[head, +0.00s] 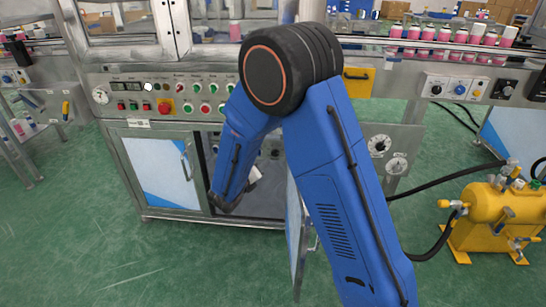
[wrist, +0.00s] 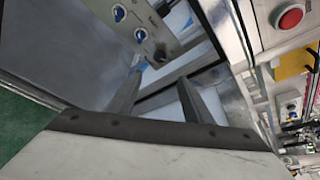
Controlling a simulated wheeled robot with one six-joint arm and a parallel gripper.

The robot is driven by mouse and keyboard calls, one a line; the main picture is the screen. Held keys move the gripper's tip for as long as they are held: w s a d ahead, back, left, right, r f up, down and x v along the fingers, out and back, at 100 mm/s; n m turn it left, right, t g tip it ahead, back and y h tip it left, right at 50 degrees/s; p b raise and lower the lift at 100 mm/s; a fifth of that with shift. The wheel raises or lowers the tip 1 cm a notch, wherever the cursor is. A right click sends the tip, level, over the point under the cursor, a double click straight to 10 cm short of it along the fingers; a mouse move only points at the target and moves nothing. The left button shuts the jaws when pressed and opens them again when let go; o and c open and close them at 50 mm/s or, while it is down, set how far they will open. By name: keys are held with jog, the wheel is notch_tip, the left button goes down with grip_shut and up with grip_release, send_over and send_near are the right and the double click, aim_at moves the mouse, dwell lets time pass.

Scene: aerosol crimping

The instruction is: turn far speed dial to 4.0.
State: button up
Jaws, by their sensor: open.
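My gripper (wrist: 160,82) is open in the wrist view, its two dark fingers apart with nothing between them. Beyond the fingers, a metal panel carries a blue knob (wrist: 119,13), a second blue knob (wrist: 141,35) and a dark knob (wrist: 160,52) in a slanting row. The fingers are apart from these knobs. Their labels and settings are too small to read, and I cannot tell which is the far speed dial. In the head view my arm reaches into the open cabinet (head: 205,160) and mostly hides the panel inside; the gripper fingers cannot be made out there.
An open cabinet door (head: 295,235) stands out beside my arm. Above the cabinet is a panel with several coloured buttons (head: 198,88); a red button (wrist: 291,18) shows in the wrist view. A yellow tank (head: 480,215) with black hoses stands right.

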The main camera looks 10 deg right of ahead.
aim_at(275, 154)
jog(key=x, duration=1.6)
jog(key=shift+w, duration=0.15)
jog(key=shift+c, duration=0.3)
jog(key=c, duration=1)
